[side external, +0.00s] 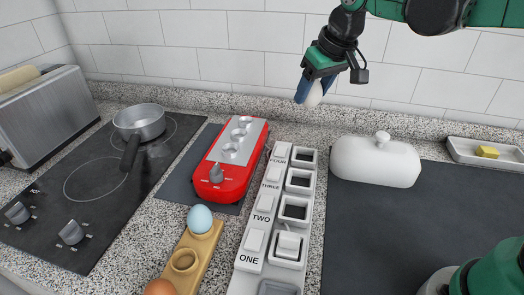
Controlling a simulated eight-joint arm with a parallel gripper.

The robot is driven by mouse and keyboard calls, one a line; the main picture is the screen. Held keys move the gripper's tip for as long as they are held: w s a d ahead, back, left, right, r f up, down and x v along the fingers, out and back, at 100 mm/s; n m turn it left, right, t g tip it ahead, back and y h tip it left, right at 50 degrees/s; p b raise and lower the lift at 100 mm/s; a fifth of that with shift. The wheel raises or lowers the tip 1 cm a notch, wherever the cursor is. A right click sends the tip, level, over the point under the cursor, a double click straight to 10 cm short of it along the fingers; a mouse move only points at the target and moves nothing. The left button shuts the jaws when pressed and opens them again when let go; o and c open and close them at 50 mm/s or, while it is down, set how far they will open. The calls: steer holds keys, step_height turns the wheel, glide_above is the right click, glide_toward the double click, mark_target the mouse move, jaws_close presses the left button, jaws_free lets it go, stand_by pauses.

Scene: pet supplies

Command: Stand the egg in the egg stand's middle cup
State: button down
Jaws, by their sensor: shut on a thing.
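My gripper (312,91) is high in the upper right of the side external view, in front of the tiled wall. It is shut on a white egg (315,95), which is partly hidden by a blue finger. The tan egg stand (205,251) is at the bottom, well below and to the left of my gripper. Its middle cup (185,260) is empty. A pale blue egg (200,219) stands in its far cup. A brown egg (159,288) is at its near end, cut off by the picture's edge.
A red appliance (209,185) with round hollows and a dial stands behind the egg stand. A long white numbered panel (255,225) runs to its right. A white lidded dish (375,162) is farther right. A hob (50,225) with a pan (140,121) and a toaster (45,110) are left.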

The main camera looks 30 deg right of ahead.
steer(key=s+f, duration=0.1)
steer(key=s, duration=0.2)
step_height(320, 180, up, 5)
steer(key=n+g+y, duration=0.2)
steer(key=n, duration=0.6)
glide_above(181, 261)
steer(key=s, duration=0.1)
steer(key=f, duration=1.2)
steer(key=d+f, duration=0.1)
steer(key=f, duration=0.6)
steer(key=shift+s, duration=0.1)
steer(key=shift+f, duration=0.1)
steer(key=shift+c, duration=1.2)
jaws_free()
